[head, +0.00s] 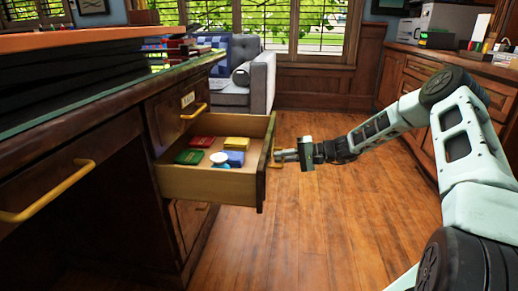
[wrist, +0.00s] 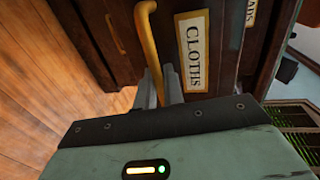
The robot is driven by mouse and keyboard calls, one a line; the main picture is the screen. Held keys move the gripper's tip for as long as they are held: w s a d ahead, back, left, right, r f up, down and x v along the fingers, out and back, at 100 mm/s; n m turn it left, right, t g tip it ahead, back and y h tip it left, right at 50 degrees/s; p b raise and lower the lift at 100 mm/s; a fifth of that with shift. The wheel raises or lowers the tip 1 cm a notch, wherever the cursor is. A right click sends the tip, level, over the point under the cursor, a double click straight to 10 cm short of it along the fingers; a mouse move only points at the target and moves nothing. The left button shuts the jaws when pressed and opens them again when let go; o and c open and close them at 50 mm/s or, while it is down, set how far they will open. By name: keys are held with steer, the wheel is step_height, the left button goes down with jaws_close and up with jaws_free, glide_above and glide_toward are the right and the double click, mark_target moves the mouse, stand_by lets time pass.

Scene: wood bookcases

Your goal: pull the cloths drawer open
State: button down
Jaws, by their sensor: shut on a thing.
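The cloths drawer (head: 205,186) stands pulled out of the desk in the head view, with its open top showing small boxes inside. Its label reading CLOTHS (wrist: 194,52) is on the dark wood front in the wrist view. The drawer's yellow bar handle (wrist: 147,32) runs beside the label. My gripper (head: 283,156) reaches the outer face of the drawer from the right. In the wrist view my gripper (wrist: 162,86) has its fingers shut on the handle, close to the drawer front. The fingers hide part of the handle.
The wooden desk (head: 72,125) has another labelled drawer (head: 185,108) above, shut, and a yellow handle (head: 45,195) at left. A grey armchair (head: 240,95) stands behind. Cabinets (head: 410,75) line the right. The wooden floor (head: 320,225) around the drawer is clear.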

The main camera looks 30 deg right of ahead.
steer(key=f+p+v, duration=0.2)
steer(key=p+v, duration=0.1)
steer(key=v, duration=0.7)
steer(key=shift+s+d, duration=0.25)
steer(key=shift+d, duration=0.15)
steer(key=shift+f, duration=0.1)
steer(key=c, duration=1.6)
jaws_free()
steer(key=shift+p+v, duration=2.7)
steer(key=shift+v, duration=6)
